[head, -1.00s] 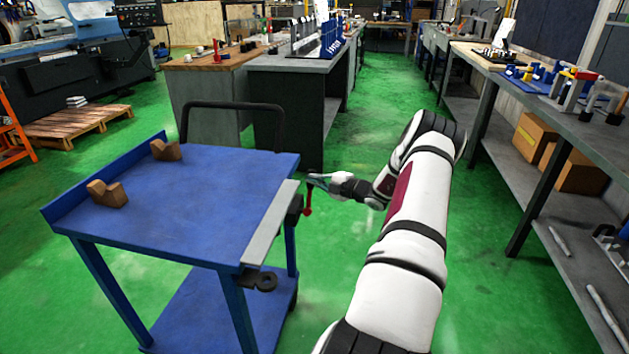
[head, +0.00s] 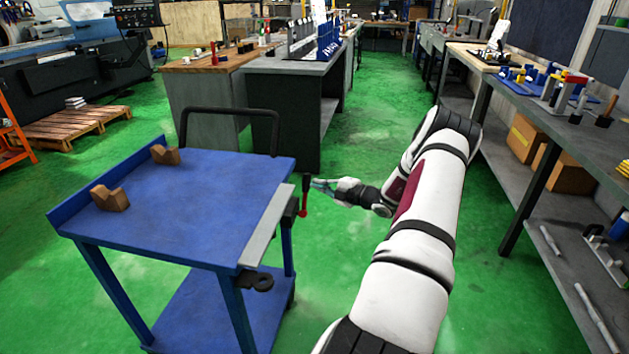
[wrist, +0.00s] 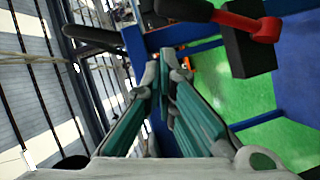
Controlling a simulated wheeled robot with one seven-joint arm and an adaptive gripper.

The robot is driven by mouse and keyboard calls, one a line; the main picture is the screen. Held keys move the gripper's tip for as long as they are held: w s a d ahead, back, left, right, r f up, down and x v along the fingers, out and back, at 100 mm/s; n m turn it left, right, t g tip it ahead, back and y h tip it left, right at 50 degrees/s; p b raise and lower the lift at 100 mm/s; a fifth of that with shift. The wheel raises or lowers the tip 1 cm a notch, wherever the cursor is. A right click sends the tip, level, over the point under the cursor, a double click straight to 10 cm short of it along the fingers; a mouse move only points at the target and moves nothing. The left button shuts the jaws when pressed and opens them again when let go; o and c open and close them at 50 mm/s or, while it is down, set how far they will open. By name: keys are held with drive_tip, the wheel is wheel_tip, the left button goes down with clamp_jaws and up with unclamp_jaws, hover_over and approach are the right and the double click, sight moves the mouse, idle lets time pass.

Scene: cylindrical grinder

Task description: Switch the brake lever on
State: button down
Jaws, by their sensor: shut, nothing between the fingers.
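The brake lever (head: 304,199) is red with a round knob at its lower end and a dark upper part, and it hangs at the right side of the blue cart (head: 200,215). In the wrist view the red lever (wrist: 245,24) shows at the upper right, on a black block. My gripper (head: 318,184) is just right of the lever in the head view. In the wrist view my gripper's (wrist: 161,62) green fingers are closed together with nothing between them. The fingertips appear below and left of the lever; whether they touch it I cannot tell.
Two brown wooden V-blocks (head: 110,198) rest on the cart top. A black push handle (head: 232,108) rises at its far end. A grey workbench (head: 290,105) stands behind, and a long bench (head: 590,135) runs along the right. Green floor between them is clear.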

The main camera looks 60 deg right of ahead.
drive_tip(key=s+r, duration=0.1)
drive_tip(key=s, duration=0.5)
drive_tip(key=shift+s+a+r+p, duration=0.2)
drive_tip(key=shift+s+r+p, duration=0.05)
drive_tip(key=shift+p, duration=0.05)
